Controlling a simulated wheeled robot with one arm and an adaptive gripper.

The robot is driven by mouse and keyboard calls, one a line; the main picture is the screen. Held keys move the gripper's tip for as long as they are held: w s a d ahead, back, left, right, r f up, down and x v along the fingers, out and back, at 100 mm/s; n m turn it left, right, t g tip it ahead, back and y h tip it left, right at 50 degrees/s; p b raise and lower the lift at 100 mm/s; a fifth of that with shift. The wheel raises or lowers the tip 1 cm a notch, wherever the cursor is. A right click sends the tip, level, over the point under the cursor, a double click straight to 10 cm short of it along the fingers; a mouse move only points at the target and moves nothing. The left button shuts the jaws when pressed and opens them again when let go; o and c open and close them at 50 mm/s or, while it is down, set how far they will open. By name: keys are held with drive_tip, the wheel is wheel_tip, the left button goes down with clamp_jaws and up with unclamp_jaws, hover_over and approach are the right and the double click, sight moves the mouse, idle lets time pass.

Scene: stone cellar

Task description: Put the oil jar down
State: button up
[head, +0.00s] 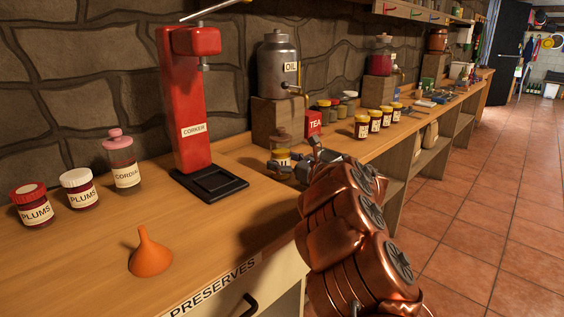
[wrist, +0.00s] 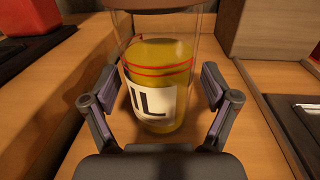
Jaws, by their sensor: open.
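The oil jar (wrist: 160,88) is a clear jar with yellow oil inside, red bands and a white label reading "IL" in the wrist view. It appears to stand upright on the wooden counter. My gripper (head: 305,163) is open around the jar, one finger on each side. In the wrist view the fingers of my gripper (wrist: 160,92) stand apart from the glass with small gaps.
A red corker (head: 190,110) stands left of the jar. A red tea tin (head: 313,123) stands close to the right. An orange funnel (head: 150,255) and plum jars (head: 79,189) are at left.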

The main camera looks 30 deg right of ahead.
drive_tip(key=shift+r, duration=0.15)
drive_tip(key=shift+r+p, duration=0.1)
drive_tip(key=shift+p, duration=0.35)
drive_tip(key=v, duration=1.2)
